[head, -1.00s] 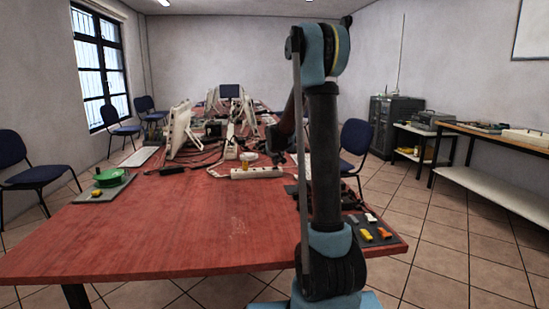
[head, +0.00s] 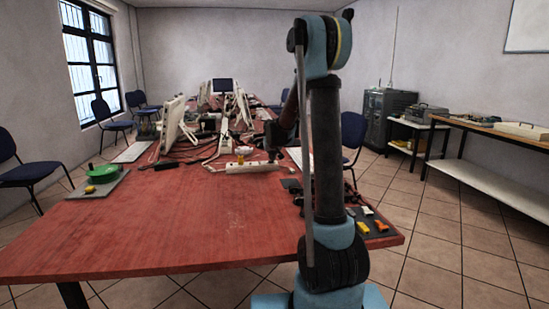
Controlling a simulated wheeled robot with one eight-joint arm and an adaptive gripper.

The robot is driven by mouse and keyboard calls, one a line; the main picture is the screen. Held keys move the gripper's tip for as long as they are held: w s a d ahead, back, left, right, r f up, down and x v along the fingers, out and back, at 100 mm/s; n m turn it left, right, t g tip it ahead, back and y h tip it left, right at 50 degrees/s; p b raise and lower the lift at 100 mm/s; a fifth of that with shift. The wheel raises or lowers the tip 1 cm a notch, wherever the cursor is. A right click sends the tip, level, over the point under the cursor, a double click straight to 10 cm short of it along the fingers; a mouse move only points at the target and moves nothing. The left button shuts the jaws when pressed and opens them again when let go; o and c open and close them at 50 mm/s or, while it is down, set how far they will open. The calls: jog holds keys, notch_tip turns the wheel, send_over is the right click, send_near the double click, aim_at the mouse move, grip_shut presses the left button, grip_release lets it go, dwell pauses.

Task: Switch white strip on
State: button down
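My upright arm covers the table to the right of the gripper.
Dark cables (head: 200,152) tangle behind and left of the strip, near a white monitor (head: 173,122). A green round object (head: 103,172) sits on a mat at the left. A dark tray (head: 372,224) with small coloured pieces lies at the right edge. The table's front (head: 170,225) is clear.

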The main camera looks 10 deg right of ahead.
jog(key=shift+a, duration=0.2)
jog(key=shift+a+f, duration=0.1)
jog(key=shift+a, duration=0.6)
jog(key=shift+r, duration=0.45)
jog(key=r, duration=0.3)
jog(key=shift+s+a+r, duration=0.25)
jog(key=shift+a, duration=0.1)
jog(key=v, duration=0.9)
jog(key=shift+s, duration=0.15)
jog(key=shift+a, duration=0.1)
